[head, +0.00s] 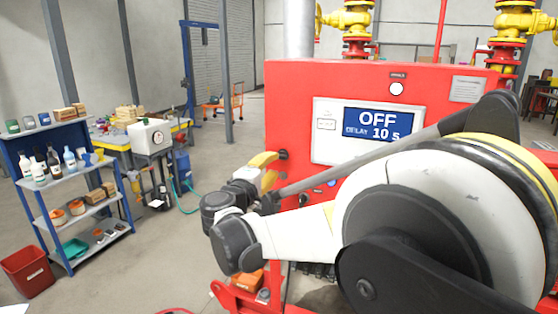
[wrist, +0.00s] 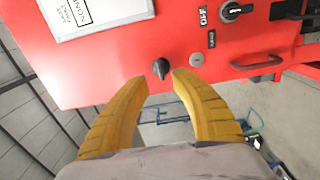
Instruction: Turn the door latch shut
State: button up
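A small black turn knob (wrist: 161,68), which looks like the door latch, sits near the edge of the red cabinet face (wrist: 100,75) in the wrist view. My gripper (wrist: 161,79) has two yellow fingers spread apart, with the knob in line with the gap between their tips. I cannot tell whether either finger touches it. In the head view my gripper (head: 266,170) is at the left edge of the red cabinet (head: 285,90), partly hidden by my own arm.
A round silver fitting (wrist: 197,59) sits close beside the knob. A larger black rotary switch (wrist: 232,10) and a bar handle (wrist: 256,65) are farther right. The display (head: 378,123) reads OFF, DELAY 10 s. A blue shelf (head: 75,195) stands left, with open floor between.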

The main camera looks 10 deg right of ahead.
jog(key=v, duration=0.4)
jog(key=shift+s+a, duration=0.15)
jog(key=shift+s, duration=0.2)
jog(key=s+d+f+m+g+y+b, duration=0.3)
jog(key=s+d+f+m+g+b, duration=0.15)
jog(key=s+d+f, duration=0.75)
jog(key=s+a+f+m+g+y+b, duration=0.1)
jog(key=s+a+f+m+y+b, duration=0.1)
jog(key=s+f, duration=0.4)
jog(key=s+a+f+m+g+y+b, duration=0.2)
jog(key=s+a+f+m+y, duration=0.1)
jog(key=s, duration=1.1)
notch_tip(320, 180, down, 4)
jog(key=m+y, duration=0.1)
jog(key=y, duration=0.1)
jog(key=shift+a+r+y, duration=0.2)
jog(key=shift+y, duration=0.1)
jog(key=shift+o, duration=0.2)
